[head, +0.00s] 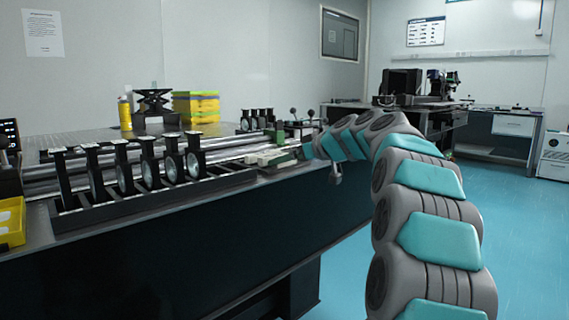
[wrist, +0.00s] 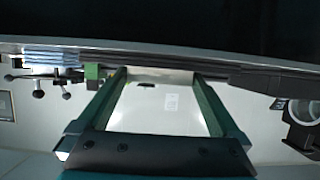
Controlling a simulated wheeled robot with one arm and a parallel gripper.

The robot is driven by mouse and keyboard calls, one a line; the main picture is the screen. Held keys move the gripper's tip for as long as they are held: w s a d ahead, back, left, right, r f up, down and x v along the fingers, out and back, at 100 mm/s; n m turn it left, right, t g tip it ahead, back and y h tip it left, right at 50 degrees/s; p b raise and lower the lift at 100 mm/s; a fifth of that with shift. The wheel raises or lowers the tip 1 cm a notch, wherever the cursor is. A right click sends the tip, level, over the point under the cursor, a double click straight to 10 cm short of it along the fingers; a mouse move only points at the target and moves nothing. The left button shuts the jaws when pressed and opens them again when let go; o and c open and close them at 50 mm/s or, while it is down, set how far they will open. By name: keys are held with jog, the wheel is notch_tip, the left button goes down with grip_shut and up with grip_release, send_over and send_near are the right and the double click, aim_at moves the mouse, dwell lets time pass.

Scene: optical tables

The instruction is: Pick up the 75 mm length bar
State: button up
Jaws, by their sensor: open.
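I cannot single out the 75 mm length bar. Small pale blocks (head: 270,158) lie near the table's front edge, just left of the arm's end, too small to identify. Long silvery bars or rails (head: 225,152) lie behind them.
The dark optical table (head: 190,240) fills the left. A row of lens mounts (head: 125,172) stands on a rail along its front. Yellow boxes (head: 196,107), a yellow bottle (head: 125,113) and a black jack (head: 153,102) stand behind. Blue floor (head: 520,220) is clear at right.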

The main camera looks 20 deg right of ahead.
jog(key=c, duration=1.2)
jog(key=shift+o, duration=0.2)
jog(key=shift+r, duration=0.1)
